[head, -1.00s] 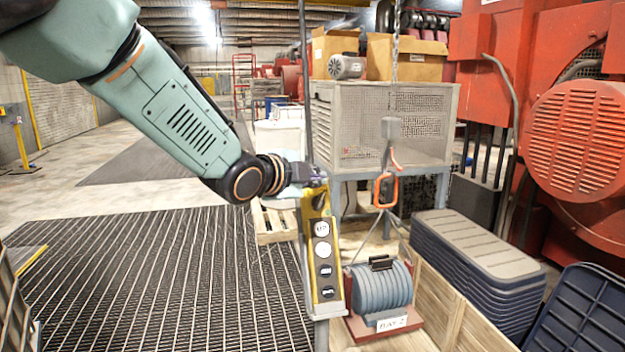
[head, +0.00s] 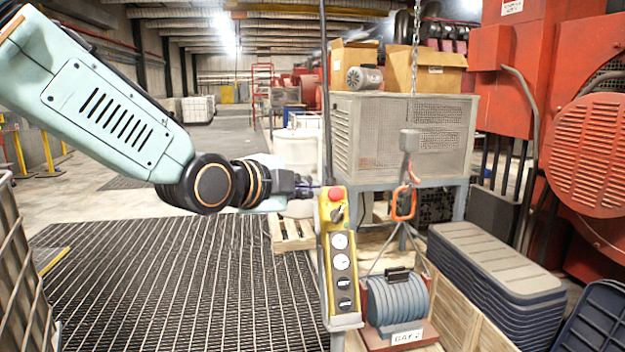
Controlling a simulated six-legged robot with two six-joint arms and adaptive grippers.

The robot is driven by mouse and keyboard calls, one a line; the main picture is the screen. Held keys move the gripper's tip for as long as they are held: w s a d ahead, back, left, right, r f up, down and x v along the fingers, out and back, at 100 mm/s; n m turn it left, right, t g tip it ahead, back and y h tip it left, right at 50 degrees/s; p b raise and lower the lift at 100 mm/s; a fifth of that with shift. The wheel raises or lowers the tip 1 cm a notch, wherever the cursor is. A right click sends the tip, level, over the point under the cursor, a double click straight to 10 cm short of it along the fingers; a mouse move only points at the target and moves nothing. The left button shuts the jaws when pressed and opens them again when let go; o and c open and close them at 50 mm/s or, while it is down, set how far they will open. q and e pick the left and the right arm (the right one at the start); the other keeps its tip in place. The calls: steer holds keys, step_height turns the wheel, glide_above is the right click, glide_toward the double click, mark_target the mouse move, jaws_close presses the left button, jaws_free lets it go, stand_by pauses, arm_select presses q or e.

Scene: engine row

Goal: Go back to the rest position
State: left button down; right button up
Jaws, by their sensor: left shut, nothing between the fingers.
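My left arm comes in from the upper left in the head view. My left gripper (head: 308,187) is shut and empty, just left of the top of a yellow control pendant (head: 341,262). Its tips lie close to the pendant's edge, and I cannot tell whether they touch it. The pendant hangs upright, with a red button (head: 336,194) on top, a dark switch below it and several round buttons down its face. My right gripper is not in view.
A chain hoist with an orange hook (head: 403,203) hangs over a grey-blue pump (head: 397,300) on a red base, with slings to it. Stacked dark lids (head: 495,265) and a mesh cabinet (head: 400,135) stand right and behind. Grated floor (head: 170,285) lies open at left.

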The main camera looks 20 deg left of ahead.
arm_select(q)
steer(key=shift+s+a, duration=0.1)
steer(key=shift+s, duration=0.1)
stand_by(0.3)
steer(key=s+f+n+g+y+b, duration=0.1)
steer(key=s+f+n+g+b, duration=0.3)
steer(key=f, duration=0.8)
steer(key=s+f+n+y+b, duration=0.1)
steer(key=s+f+n+b, duration=0.1)
steer(key=f+n, duration=0.75)
steer(key=s+f+n+g+y+b, duration=0.1)
steer(key=s+f+n+g+b, duration=0.15)
steer(key=f, duration=1.25)
steer(key=s+f+n+g+b, duration=0.1)
steer(key=s+f+g+b, duration=0.6)
steer(key=s+f, duration=2.2)
step_height(320, 180, down, 2)
steer(key=b, duration=0.4)
steer(key=shift+s+d+n+g+y, duration=0.25)
steer(key=shift+d+n+g+y, duration=0.05)
steer(key=shift+d+g, duration=0.1)
